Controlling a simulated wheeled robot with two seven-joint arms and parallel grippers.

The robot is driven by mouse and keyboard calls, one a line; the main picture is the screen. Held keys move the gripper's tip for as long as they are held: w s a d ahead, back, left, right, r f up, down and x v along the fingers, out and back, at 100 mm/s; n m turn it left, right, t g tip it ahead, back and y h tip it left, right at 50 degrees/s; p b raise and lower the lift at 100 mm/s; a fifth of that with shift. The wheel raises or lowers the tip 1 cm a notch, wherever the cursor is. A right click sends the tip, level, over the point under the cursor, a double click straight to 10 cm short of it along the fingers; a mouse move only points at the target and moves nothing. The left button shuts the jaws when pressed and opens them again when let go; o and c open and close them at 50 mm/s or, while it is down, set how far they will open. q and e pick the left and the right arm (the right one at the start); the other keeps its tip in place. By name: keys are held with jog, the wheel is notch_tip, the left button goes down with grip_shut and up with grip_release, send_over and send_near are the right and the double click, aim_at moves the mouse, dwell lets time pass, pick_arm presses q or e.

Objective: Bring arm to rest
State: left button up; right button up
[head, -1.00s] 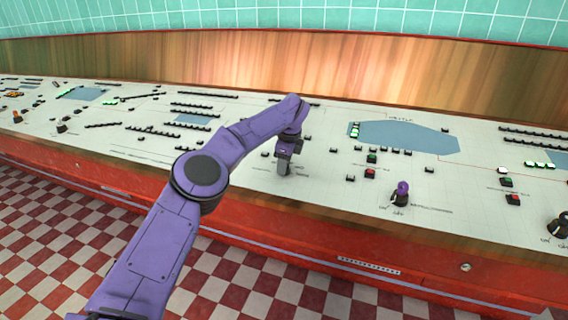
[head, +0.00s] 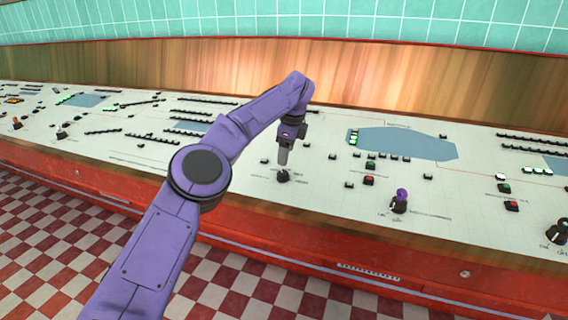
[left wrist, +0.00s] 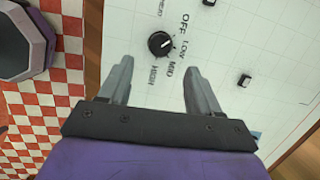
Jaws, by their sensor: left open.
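My left arm is purple and reaches in from the left in the head view. Its left gripper (head: 283,160) points down over the white control panel (head: 330,170), just above a black rotary knob (head: 283,176). In the left wrist view the two grey fingers (left wrist: 158,82) stand apart with nothing between them. The same knob (left wrist: 160,43) lies beyond the fingertips, clear of them, with the labels OFF, LOW, MID and HIGH around it. Its white mark points toward the side with LOW and MID. My right gripper is not in view.
The panel carries several small buttons, a purple-topped knob (head: 401,199), a red button (head: 369,180) and a blue-grey display (head: 410,143). A wooden backboard (head: 400,85) stands behind. The red console front (head: 330,250) drops to a checkered floor (head: 60,240).

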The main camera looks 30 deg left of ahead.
pick_arm(q)
jog(key=shift+v, duration=1)
